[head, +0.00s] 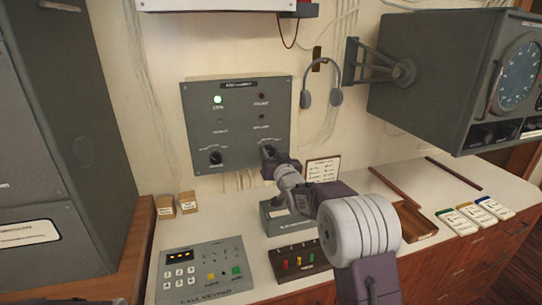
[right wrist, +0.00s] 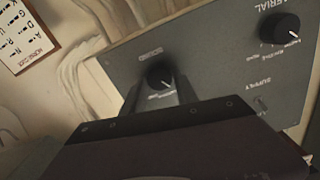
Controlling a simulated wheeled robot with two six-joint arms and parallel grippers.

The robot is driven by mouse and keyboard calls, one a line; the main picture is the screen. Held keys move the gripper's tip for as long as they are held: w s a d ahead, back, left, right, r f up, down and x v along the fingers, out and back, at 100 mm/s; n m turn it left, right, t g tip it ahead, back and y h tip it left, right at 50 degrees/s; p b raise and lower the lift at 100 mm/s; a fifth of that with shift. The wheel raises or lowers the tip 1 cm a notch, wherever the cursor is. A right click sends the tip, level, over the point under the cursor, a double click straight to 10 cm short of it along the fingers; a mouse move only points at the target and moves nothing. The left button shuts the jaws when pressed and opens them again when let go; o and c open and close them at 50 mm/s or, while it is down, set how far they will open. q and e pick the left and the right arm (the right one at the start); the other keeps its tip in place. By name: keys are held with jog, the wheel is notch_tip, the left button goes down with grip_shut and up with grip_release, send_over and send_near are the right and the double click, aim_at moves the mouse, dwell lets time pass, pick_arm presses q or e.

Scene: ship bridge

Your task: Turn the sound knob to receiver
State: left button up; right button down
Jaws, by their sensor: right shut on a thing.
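The grey wall panel (head: 237,115) has two black knobs along its bottom. My right gripper (head: 272,155) is at the lower right one, the sound knob, and mostly hides it in the head view. In the right wrist view the sound knob (right wrist: 160,75) sits between the two fingers of my right gripper (right wrist: 160,88), which is shut on it. The other knob (right wrist: 279,28), marked AERIAL, stands free. My left gripper is out of view.
A headset (head: 321,83) hangs right of the panel, near a jutting grey radar housing (head: 435,80). Below, the counter holds a keypad (head: 205,272), a grey box (head: 280,217), a switch block (head: 300,262) and a small card (head: 322,170).

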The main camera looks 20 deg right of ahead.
jog(key=m, duration=0.3)
jog(key=shift+f+b, duration=0.1)
jog(key=shift+b, duration=0.2)
jog(key=shift+d+m, duration=0.1)
jog(key=shift+m, duration=1.8)
jog(key=c, duration=1)
grip_release()
jog(key=shift+o, duration=0.2)
jog(key=s+b, duration=0.1)
jog(key=s, duration=0.8)
jog(key=shift+d+b, duration=0.2)
jog(key=shift+b, duration=0.2)
